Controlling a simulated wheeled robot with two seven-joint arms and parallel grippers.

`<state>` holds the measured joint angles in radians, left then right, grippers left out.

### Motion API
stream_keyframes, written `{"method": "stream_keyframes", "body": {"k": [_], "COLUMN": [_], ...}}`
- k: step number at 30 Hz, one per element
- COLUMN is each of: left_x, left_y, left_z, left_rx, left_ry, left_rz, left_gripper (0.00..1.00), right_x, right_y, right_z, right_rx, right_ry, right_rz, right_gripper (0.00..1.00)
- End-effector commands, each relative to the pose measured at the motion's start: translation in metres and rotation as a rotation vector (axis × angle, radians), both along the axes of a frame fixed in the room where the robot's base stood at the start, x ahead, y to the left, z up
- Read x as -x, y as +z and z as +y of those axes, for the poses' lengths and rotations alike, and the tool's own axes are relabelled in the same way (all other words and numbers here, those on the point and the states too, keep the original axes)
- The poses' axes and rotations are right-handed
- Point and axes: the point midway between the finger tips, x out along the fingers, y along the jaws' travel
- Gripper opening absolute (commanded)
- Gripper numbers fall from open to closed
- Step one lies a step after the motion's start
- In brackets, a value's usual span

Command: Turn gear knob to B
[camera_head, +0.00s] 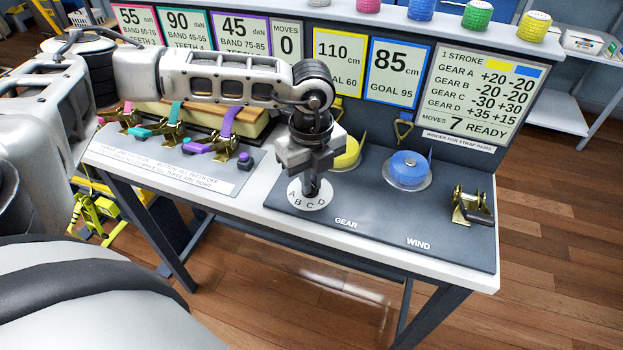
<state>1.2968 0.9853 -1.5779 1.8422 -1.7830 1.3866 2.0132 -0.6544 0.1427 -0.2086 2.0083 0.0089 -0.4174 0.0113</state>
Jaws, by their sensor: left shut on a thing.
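The gear knob stands on a white round dial (309,205) lettered A, B, C, D, on the dark panel above the word GEAR. My left gripper (310,185) comes down from above over the dial and is shut on the knob. The gripper hides most of the knob, so I cannot tell which letter it points to. The sign (478,98) at the right lists gears A to D and reads "MOVES 7 READY". My right gripper does not show.
A yellow spool (347,153) is close behind my left gripper. A blue spool (409,168) and a brass ratchet (470,205) by WIND are to the right. Several strapped ratchets (220,145) stand at the left. The panel front between GEAR and WIND is clear.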

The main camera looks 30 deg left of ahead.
Motion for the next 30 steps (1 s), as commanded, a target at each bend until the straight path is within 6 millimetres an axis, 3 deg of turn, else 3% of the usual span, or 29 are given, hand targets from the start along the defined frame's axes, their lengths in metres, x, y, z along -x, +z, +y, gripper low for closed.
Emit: {"method": "stream_keyframes", "body": {"k": [30], "left_x": [0.003], "left_y": [-0.002], "left_z": [0.003], "left_rx": [0.004], "left_ry": [-0.938], "left_rz": [0.000], "left_gripper": [0.00], "right_x": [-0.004], "right_y": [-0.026], "right_z": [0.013], "right_rx": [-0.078], "right_ry": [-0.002], "right_rz": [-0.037], "right_gripper": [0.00]}}
